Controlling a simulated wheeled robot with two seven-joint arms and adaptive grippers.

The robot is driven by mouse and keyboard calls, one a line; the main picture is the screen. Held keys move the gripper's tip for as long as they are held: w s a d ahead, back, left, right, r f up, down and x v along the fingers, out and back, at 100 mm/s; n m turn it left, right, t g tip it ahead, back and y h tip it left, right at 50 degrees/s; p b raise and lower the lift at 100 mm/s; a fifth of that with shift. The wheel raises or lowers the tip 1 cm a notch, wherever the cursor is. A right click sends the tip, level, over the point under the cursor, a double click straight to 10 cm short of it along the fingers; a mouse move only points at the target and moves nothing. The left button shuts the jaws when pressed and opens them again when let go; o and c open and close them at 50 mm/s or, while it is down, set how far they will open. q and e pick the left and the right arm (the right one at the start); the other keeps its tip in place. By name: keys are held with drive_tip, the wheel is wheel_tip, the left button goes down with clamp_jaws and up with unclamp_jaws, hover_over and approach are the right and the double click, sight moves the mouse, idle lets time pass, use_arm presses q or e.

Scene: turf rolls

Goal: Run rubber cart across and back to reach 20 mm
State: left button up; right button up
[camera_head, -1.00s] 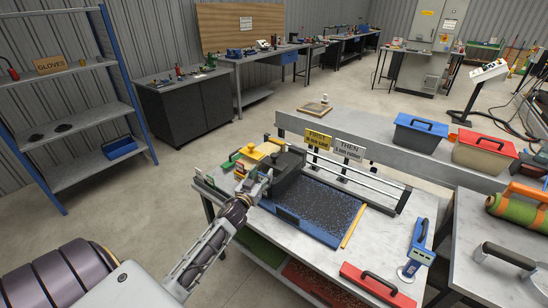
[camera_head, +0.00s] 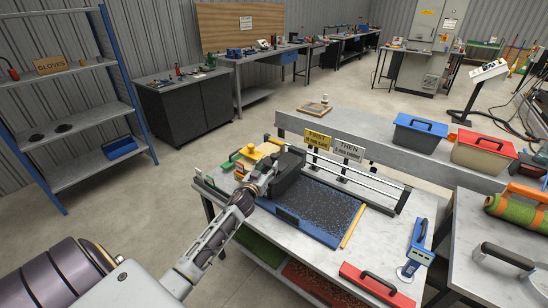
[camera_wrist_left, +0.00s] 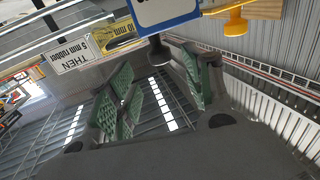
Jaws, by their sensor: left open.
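The dark cart (camera_head: 288,174) stands at the left end of the dark speckled bed (camera_head: 318,208) on the bench. A yellow-topped cart (camera_head: 258,150) sits just behind and left of it. My left gripper (camera_head: 266,170) is at the dark cart's left side, with its fingertips partly hidden in the head view. In the left wrist view its green-padded fingers (camera_wrist_left: 158,88) are spread, with a black knob (camera_wrist_left: 158,52) near the fingertips, under a blue-edged white plate (camera_wrist_left: 162,10). I cannot tell whether they touch the knob. My right gripper is not in view.
Two rails run along the bench behind the bed, with a yellow FIRST sign (camera_head: 318,140) and a white THEN sign (camera_head: 348,149). A blue gauge (camera_head: 414,250) and a red handled tool (camera_head: 377,286) lie at the bench's right. Blue bin (camera_head: 420,134) and red bin (camera_head: 484,152) stand behind.

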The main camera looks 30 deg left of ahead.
sight(273, 159)
use_arm(q)
drive_tip(key=shift+w+a, duration=0.25)
drive_tip(key=shift+w, duration=1.1)
drive_tip(key=shift+w+a, duration=0.2)
drive_tip(key=shift+w, duration=1.1)
drive_tip(key=shift+w+a, duration=0.25)
drive_tip(key=shift+w, duration=1.1)
drive_tip(key=shift+c, duration=0.4)
clamp_jaws()
